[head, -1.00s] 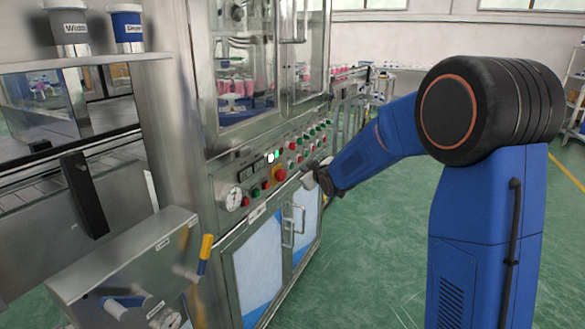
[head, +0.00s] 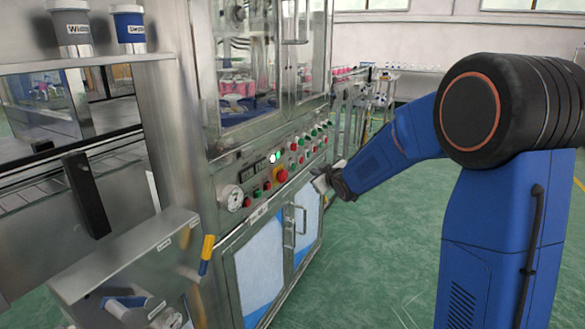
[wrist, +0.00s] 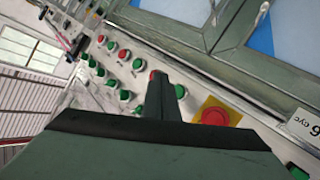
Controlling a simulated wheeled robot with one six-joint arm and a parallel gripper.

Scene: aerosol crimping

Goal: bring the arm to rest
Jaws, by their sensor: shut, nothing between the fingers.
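My gripper (head: 321,181) is in front of the machine's control panel, at the end of my blue arm in the head view. In the wrist view the dark fingers (wrist: 160,97) are closed together and hold nothing. They appear over the panel, between green and red buttons and the red emergency stop (wrist: 215,117) on its yellow plate. In the head view the emergency stop (head: 281,175) is left of my gripper. I cannot tell whether the fingertips touch the panel.
The steel machine (head: 225,150) has a pressure gauge (head: 231,197), and cabinet doors with handles (head: 289,226) below the panel. A steel box with a yellow-tipped lever (head: 207,248) stands at the front left. Two labelled canisters (head: 129,29) sit on a shelf. Green floor (head: 390,240) is free to the right.

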